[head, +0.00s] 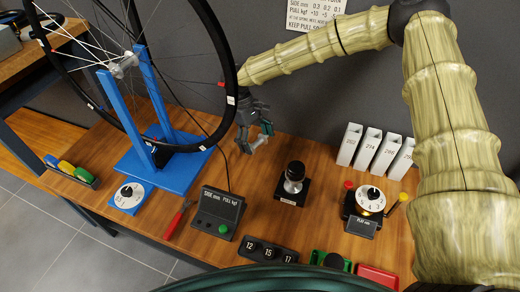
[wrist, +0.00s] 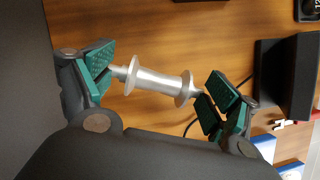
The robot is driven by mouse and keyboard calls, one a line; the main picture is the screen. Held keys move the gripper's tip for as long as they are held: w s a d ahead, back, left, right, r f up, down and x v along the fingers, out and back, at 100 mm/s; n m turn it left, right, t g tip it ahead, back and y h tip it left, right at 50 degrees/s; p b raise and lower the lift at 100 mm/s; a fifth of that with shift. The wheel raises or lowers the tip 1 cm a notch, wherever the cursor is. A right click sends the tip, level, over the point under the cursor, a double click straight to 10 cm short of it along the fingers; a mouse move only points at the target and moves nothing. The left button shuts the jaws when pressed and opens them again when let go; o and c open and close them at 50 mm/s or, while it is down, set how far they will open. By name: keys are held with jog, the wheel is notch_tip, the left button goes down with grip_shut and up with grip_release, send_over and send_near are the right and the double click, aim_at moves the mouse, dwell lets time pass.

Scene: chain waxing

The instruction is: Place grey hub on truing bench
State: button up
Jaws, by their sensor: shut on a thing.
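My gripper (head: 262,135) is at the back of the wooden bench (head: 230,168), right of the wheel and near the dark wall. It is shut on a grey metal hub (wrist: 155,83), which the wrist view shows spanning lengthwise between the green finger pads, its axle ends at the pads. The hub shows small and partly hidden by the fingers in the head view (head: 257,144). The bench top (wrist: 200,30) is behind the hub in the wrist view. I cannot tell whether the hub touches it.
A blue truing stand (head: 172,172) holds a large spoked wheel at left. A dark gauge box (head: 218,212) with a cable stands in front. A black-knobbed device (head: 292,185), white numbered boxes (head: 366,150) and a dial device (head: 370,200) are at right. Bare wood lies between them.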

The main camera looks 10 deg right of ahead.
jog(key=shift+f, duration=2.35)
jog(key=o, duration=0.9)
jog(key=shift+f, duration=0.1)
jog(key=v, duration=1.2)
jog(key=shift+d, duration=0.1)
